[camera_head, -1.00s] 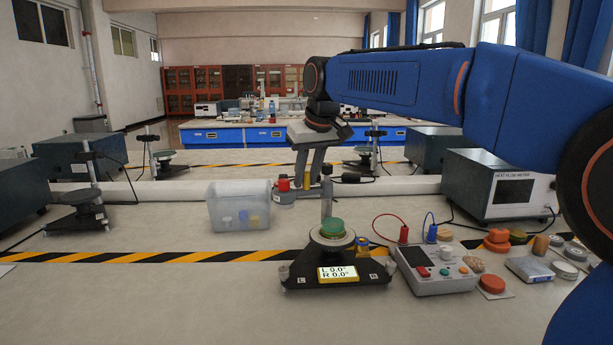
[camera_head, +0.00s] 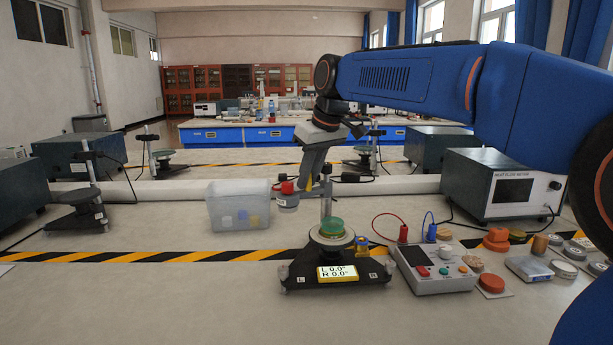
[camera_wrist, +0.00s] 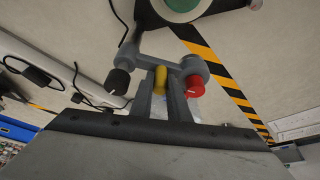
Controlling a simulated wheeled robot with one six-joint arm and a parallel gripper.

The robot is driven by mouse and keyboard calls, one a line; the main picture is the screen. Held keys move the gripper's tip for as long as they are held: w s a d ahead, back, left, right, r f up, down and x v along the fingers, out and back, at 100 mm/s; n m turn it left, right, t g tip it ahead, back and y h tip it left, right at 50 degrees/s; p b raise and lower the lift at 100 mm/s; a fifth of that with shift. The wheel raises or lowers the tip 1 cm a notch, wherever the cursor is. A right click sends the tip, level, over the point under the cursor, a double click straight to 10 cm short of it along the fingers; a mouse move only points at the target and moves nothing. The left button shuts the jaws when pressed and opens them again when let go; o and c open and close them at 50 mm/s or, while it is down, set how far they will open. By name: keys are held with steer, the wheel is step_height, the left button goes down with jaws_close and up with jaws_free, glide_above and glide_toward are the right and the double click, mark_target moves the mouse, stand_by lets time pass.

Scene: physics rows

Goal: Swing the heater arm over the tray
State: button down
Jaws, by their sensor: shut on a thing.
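The heater arm is a grey bar with a grey round head (camera_head: 287,202) and a red knob (camera_head: 287,187) at one end. In the head view the head hangs left of the upright post (camera_head: 326,205), apart from the green-topped round stage (camera_head: 332,229). My gripper (camera_head: 310,183) is shut on the arm's yellow handle. In the wrist view the yellow handle (camera_wrist: 160,80) sits between my fingers (camera_wrist: 174,98), with the red knob (camera_wrist: 195,85) and a black knob (camera_wrist: 118,83) on either side. The green disc (camera_wrist: 183,4) is cut off at the top edge.
A clear bin (camera_head: 238,208) with small items stands just left of the heater head. A control box (camera_head: 434,268) with red and blue leads and several discs lie to the right. The front left table is clear.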

steer(key=n, duration=0.1)
steer(key=s+d+n, duration=0.1)
steer(key=n, duration=0.1)
steer(key=n+g+y, duration=0.1)
steer(key=shift+s+d+n, duration=0.3)
steer(key=shift+s+d+n+g+y, duration=0.2)
steer(key=shift+d+n+g, duration=0.4)
steer(key=shift+n, duration=0.7)
steer(key=shift+s+d+n+g+y, duration=0.15)
steer(key=shift+d+n+g, duration=0.35)
steer(key=shift+n, duration=0.8)
steer(key=shift+s+d+n+g+y, duration=0.1)
steer(key=shift+s+d+n+g, duration=0.15)
steer(key=shift+d+n+g, duration=0.7)
steer(key=shift+a+n+t, duration=0.25)
steer(key=shift+n+t, duration=0.2)
steer(key=c, duration=2)
jaws_free()
steer(key=shift+r, duration=0.1)
steer(key=v, duration=1.7)
steer(key=shift+a+r, duration=0.1)
steer(key=shift+r, duration=0.1)
